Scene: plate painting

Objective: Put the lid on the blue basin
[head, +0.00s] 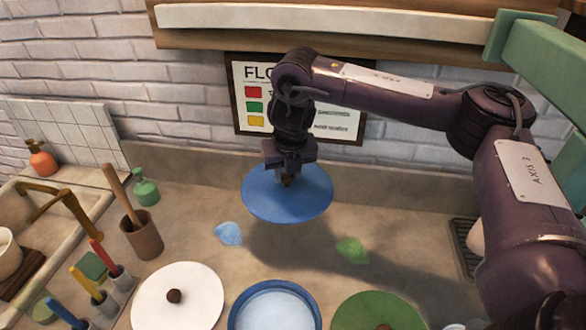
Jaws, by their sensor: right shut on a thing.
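A blue lid (257,197) hangs level in the air over the counter, held from above at its middle knob. My right gripper (288,178) is shut on the lid's knob, and its fingertips mostly hide the knob. The blue basin (234,308) stands at the bottom middle of the view, nearer to me than the lid. It has a blue rim and a pale inside, no lid covers it, and the frame cuts off its near side. My left gripper is not in view.
A white lid (195,294) with a brown knob is left of the basin, and a green lid (350,308) is right. Blue (228,233) and green (352,250) paint patches mark the counter. Brushes (100,258), a brown cup (142,238) and a sink (30,190) stand left.

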